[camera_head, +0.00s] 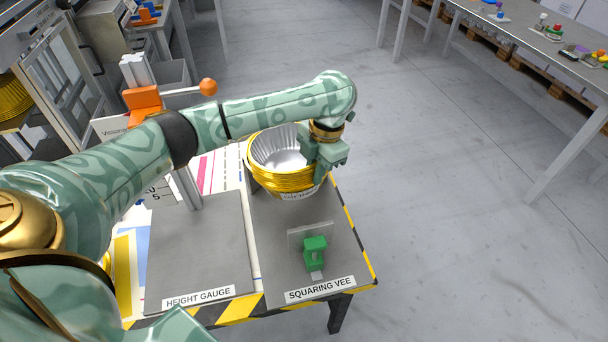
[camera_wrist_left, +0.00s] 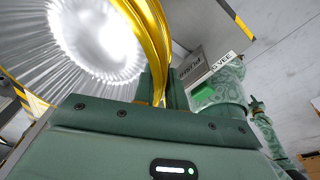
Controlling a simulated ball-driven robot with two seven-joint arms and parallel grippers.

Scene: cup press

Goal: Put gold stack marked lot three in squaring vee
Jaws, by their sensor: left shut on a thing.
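The gold stack (camera_head: 266,180) is a nest of fluted foil cups with gold rims and a silver inside, shown at the far part of the squaring vee's grey plate. A white tag shows low on its front, its writing too small to read. My left gripper (camera_head: 325,158) is shut on the stack's right side wall. In the left wrist view the gold rims (camera_wrist_left: 152,40) rise between the fingers. Whether the stack touches the plate cannot be told. The squaring vee (camera_head: 297,243), an upright grey piece with a green block, stands nearer, in front of the stack.
The height gauge (camera_head: 200,250) has a grey plate left of the vee's plate, with a post and orange parts (camera_head: 142,98) behind my arm. A striped edge (camera_head: 357,230) bounds the table at right. Another table (camera_head: 500,35) with small objects stands far right; open floor lies between.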

